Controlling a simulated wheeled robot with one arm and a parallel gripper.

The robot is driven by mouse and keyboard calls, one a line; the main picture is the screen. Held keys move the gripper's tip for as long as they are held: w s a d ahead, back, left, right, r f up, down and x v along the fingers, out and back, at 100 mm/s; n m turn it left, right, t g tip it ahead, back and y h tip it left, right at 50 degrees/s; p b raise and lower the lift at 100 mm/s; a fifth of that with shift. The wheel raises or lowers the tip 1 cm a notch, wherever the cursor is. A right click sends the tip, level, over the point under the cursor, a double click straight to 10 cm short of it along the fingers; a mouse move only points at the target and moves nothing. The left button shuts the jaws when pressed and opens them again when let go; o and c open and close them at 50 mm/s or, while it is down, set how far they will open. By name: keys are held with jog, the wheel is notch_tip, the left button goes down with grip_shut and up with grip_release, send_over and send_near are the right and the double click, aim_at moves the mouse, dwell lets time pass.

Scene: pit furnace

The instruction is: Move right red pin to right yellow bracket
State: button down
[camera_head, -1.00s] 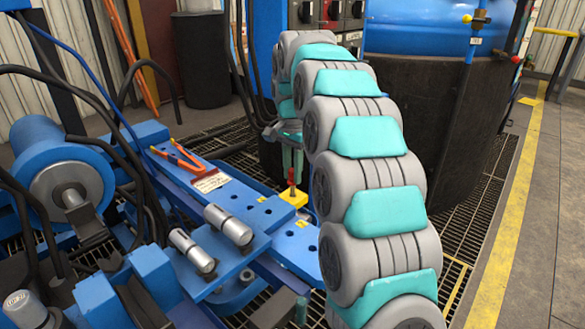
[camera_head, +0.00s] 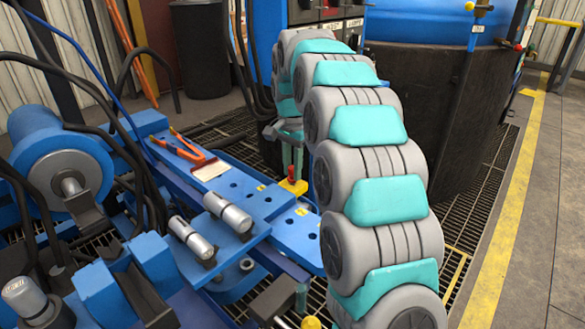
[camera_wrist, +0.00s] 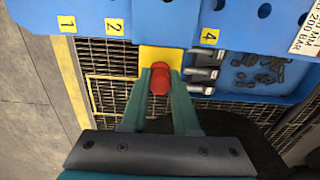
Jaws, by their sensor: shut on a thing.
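My gripper (camera_wrist: 160,95) has its two green fingers closed on either side of a red pin (camera_wrist: 160,80). The red pin also shows between the fingertips in the head view (camera_head: 291,173), upright over a yellow bracket (camera_head: 294,187). The bracket is on the far edge of the blue perforated plate. In the wrist view, the yellow bracket (camera_wrist: 160,58) lies directly beyond the pin, between labels 2 and 4. I cannot tell whether the pin is seated in it or just above it. The lower part of the pin is hidden.
The blue plate (camera_head: 235,185) carries orange-handled pliers (camera_head: 184,150) and grey cylinders (camera_head: 228,212). A dark round vessel (camera_head: 435,110) stands behind my arm. A second yellow piece (camera_head: 311,322) is cut off at the bottom edge. Metal grating (camera_wrist: 108,62) lies below the plate.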

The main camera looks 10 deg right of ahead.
jog(key=c, duration=0.6)
grip_release()
jog(key=shift+r, duration=3.9)
